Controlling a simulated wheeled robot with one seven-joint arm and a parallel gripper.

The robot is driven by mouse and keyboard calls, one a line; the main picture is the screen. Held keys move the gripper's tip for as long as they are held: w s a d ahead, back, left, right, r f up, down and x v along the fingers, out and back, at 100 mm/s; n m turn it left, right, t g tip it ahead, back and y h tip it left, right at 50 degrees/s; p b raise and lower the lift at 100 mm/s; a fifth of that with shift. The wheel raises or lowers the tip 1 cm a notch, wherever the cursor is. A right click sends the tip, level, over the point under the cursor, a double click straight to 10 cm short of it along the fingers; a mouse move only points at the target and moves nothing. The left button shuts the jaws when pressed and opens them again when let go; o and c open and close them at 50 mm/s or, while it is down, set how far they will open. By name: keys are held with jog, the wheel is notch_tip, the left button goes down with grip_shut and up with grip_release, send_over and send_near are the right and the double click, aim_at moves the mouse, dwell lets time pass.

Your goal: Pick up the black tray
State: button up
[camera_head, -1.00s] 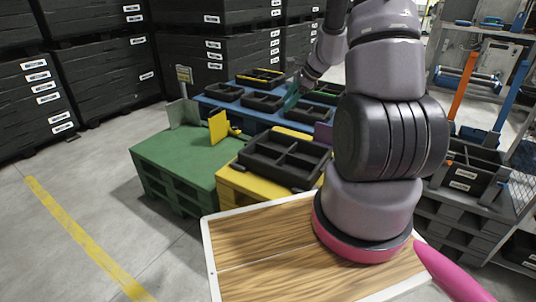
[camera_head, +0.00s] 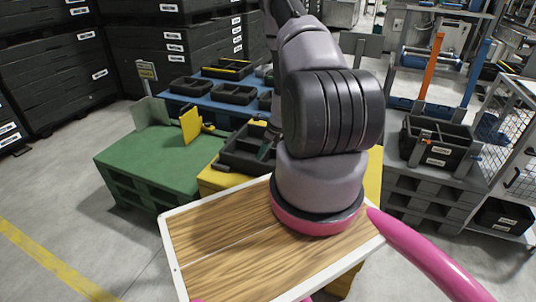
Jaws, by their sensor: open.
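A black tray (camera_head: 240,152) with compartments lies on the yellow pallet (camera_head: 212,181), just beyond my wooden-topped base. My arm covers its right part. More black trays stand on the blue pallet behind, among them one at the left (camera_head: 188,87) and one in the middle (camera_head: 233,94). My gripper (camera_head: 269,131) is mostly hidden behind my own arm. Only a small part shows, at the right side of the near tray. It is open, and I cannot tell whether it touches the tray.
A green pallet stack (camera_head: 150,160) with a yellow bracket (camera_head: 191,124) stands at the left. Dark crates (camera_head: 180,40) fill the back. A black bin (camera_head: 436,142) sits on grey pallets at the right, near a mesh cage (camera_head: 515,130). The floor at the lower left is clear.

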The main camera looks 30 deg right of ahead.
aim_at(258, 161)
jog(key=shift+x, duration=2.65)
jog(key=shift+s+a+f, duration=0.1)
jog(key=shift+f, duration=0.05)
grip_shut()
